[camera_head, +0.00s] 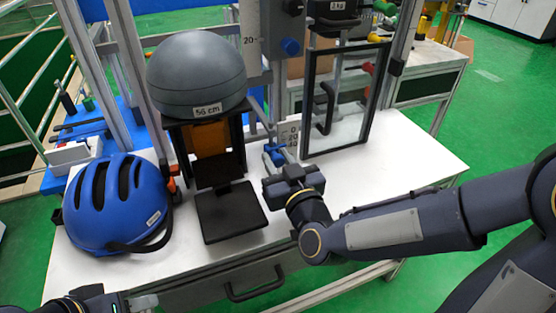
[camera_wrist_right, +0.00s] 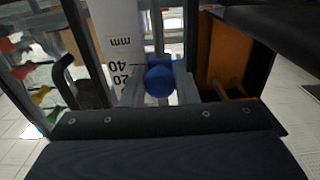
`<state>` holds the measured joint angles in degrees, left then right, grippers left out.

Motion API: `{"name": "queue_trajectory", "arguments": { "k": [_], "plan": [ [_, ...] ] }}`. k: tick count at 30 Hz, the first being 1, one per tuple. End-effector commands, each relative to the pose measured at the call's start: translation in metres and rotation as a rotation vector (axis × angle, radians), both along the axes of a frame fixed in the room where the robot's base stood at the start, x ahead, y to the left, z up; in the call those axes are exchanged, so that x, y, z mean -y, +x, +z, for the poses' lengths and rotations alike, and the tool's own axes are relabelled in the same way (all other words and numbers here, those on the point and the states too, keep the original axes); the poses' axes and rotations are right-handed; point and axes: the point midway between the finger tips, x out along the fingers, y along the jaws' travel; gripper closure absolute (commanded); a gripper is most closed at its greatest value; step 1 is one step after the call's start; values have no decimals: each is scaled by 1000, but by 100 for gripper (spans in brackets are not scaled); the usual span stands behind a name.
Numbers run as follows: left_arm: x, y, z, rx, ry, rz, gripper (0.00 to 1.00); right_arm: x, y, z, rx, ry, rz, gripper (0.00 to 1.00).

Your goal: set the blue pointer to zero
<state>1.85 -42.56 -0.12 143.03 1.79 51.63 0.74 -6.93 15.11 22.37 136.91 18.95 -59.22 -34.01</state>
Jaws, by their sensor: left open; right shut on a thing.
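The blue pointer (camera_head: 275,152) with its round knob is low on the tower, beside a white millimetre scale (camera_head: 291,131). In the right wrist view the blue knob (camera_wrist_right: 159,80) sits between the fingers, next to the upside-down scale (camera_wrist_right: 121,60) marked 20 and 40. The exact reading cannot be told. My right gripper (camera_head: 277,158) reaches in from the right and is shut on the pointer's knob. My left gripper (camera_head: 130,303) is at the bottom left edge, partly cut off, open and away from the pointer.
A grey headform (camera_head: 196,70) marked 56 cm sits above a black stand. A blue helmet (camera_head: 117,203) lies on the white table at left. A clear guard door (camera_head: 345,100) with a black handle stands right of the scale. The table's right part is clear.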

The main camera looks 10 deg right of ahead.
Motion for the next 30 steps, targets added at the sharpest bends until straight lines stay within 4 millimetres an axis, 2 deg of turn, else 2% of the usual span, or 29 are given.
{"name": "queue_trajectory", "arguments": {
  "k": [8,15,23,24,28,30],
  "plan": [
    [0,0,3,0,0,0,56,0,0,4,1,0,0,100],
    [0,0,24,0,0,0,56,0,0,38,4,-2,0,100],
    [0,0,21,0,0,0,56,0,0,37,7,0,-1,100],
    [0,0,21,0,0,0,56,0,0,38,8,0,-1,70],
    [0,0,21,0,0,0,56,0,0,37,6,-1,-1,54],
    [0,0,21,0,0,0,56,0,0,36,4,-1,-1,54]
  ]
}}
